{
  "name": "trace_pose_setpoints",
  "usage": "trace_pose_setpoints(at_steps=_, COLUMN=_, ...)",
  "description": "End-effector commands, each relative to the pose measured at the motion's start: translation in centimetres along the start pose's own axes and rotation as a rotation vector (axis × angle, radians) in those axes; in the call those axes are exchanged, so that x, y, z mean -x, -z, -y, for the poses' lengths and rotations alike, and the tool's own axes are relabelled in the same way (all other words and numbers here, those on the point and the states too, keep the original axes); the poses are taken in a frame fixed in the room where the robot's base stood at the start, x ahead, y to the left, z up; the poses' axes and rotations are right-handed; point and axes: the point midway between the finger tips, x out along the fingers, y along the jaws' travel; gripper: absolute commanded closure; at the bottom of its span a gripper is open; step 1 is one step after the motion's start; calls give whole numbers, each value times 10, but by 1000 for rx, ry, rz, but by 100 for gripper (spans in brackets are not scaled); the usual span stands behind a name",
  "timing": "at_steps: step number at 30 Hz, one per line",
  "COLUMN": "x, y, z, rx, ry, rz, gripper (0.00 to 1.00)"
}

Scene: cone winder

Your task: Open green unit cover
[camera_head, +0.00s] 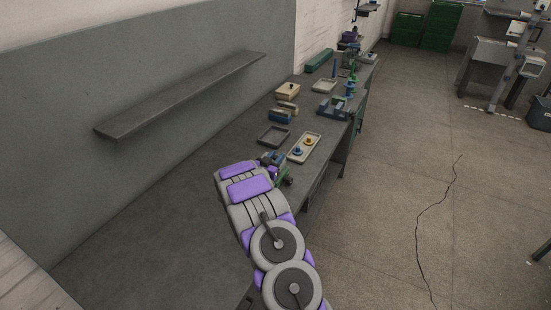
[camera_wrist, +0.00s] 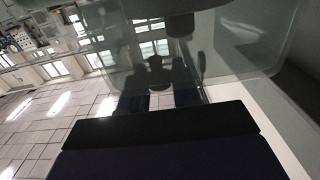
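I cannot tell for sure which thing is the green unit with the cover. A long dark green box (camera_head: 319,60) lies far along the workbench by the wall, and it looks closed. Green cabinets (camera_head: 425,27) stand on the floor at the far end of the room. My grey and purple arm reaches over the bench from the bottom of the head view. My gripper is not clear there. In the wrist view, dark shapes and a see-through pane (camera_wrist: 225,45) fill the middle, and I cannot make out whether the fingers are open.
The workbench (camera_head: 140,225) is bare at the near left. Beyond my arm are a blue-green device (camera_head: 272,160), a pale tray (camera_head: 304,147) with small knobs, a dark tray (camera_head: 273,135) and a blue vise (camera_head: 334,107). A shelf (camera_head: 180,98) juts from the wall. Floor (camera_head: 400,170) is open at right.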

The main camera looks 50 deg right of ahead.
Motion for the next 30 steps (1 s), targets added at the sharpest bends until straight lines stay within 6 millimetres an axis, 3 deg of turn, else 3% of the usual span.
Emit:
trace_pose_setpoints(at_steps=9, x=-1, y=0, z=0, rx=-1, ry=0, rz=0, gripper=100)
trace_pose_setpoints(at_steps=30, x=-1, y=14, z=8, rx=82, ry=0, rz=-3, gripper=100)
